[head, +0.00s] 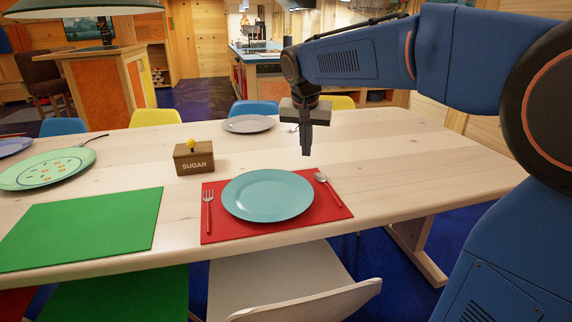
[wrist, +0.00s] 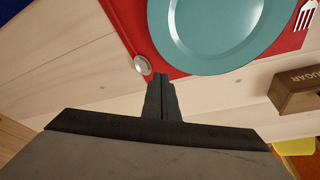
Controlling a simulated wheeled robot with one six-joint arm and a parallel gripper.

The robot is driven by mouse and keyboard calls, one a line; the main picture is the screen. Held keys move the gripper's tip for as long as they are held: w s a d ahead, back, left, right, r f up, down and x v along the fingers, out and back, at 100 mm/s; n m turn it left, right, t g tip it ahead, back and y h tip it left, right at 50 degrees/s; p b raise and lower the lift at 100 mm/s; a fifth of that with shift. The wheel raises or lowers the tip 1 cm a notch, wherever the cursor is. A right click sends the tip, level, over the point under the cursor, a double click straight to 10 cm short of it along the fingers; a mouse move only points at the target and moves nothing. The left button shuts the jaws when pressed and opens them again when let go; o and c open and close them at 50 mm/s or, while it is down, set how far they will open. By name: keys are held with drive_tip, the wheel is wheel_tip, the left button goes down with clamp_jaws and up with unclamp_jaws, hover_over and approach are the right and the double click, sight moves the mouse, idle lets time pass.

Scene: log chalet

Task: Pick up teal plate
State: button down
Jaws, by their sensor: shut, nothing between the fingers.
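The teal plate (head: 268,196) lies flat on a red placemat (head: 222,228) on the wooden table. It also shows at the top of the wrist view (wrist: 215,30), cut off by the frame edge. My gripper (head: 306,152) points down above the table, behind the plate and a little to its right in the head view. Its fingers (wrist: 161,78) are shut and empty, apart from the plate, whose rim shows just beyond the fingertips in the wrist view.
A spoon (head: 328,188) lies right of the plate and a fork (head: 208,210) left of it. A brown sugar box (head: 194,160), green placemat (head: 85,228), patterned green plate (head: 45,169) and grey plate (head: 248,124) share the table. Its right side is clear. A white chair (head: 285,285) stands in front.

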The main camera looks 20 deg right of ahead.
drive_tip(key=m, duration=0.2)
hover_over(281, 176)
drive_tip(key=w+d, duration=0.3)
drive_tip(key=w, duration=0.1)
drive_tip(key=x, duration=1)
drive_tip(key=shift+s+d+f, duration=0.15)
drive_tip(key=shift+d+f, duration=0.15)
drive_tip(key=shift+f, duration=0.15)
drive_tip(key=shift+s+a+r, duration=0.25)
drive_tip(key=shift+s+a, duration=0.55)
drive_tip(key=shift+s, duration=0.2)
drive_tip(key=shift+s+a+f, duration=0.1)
drive_tip(key=shift+s+a, duration=0.3)
drive_tip(key=shift+s, duration=0.2)
drive_tip(key=s+a, duration=0.1)
drive_tip(key=s, duration=0.1)
drive_tip(key=s+a, duration=0.2)
drive_tip(key=shift+s+a, duration=0.15)
drive_tip(key=shift+s, duration=0.05)
